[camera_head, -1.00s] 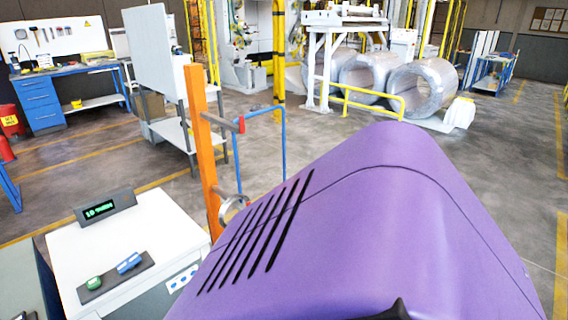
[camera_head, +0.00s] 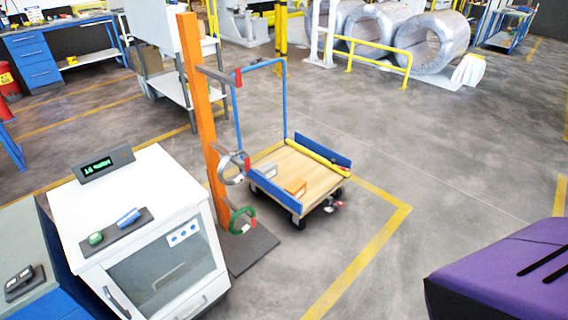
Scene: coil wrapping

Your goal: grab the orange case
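A small orange box-like thing (camera_head: 295,187), which looks like the orange case, lies on the wooden deck of a low cart (camera_head: 318,180). It is near the cart's front left side, partly behind a blue edge board (camera_head: 272,192). A yellow bar-shaped thing (camera_head: 318,158) lies along the back of the deck. The cart has a tall blue handle (camera_head: 285,100) at its far left. Neither of my grippers is in view.
An orange post (camera_head: 197,110) with rolls on arms stands just left of the cart, on a dark base plate (camera_head: 250,250). A white cabinet (camera_head: 140,235) with a display is at front left. The floor right of the cart is open.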

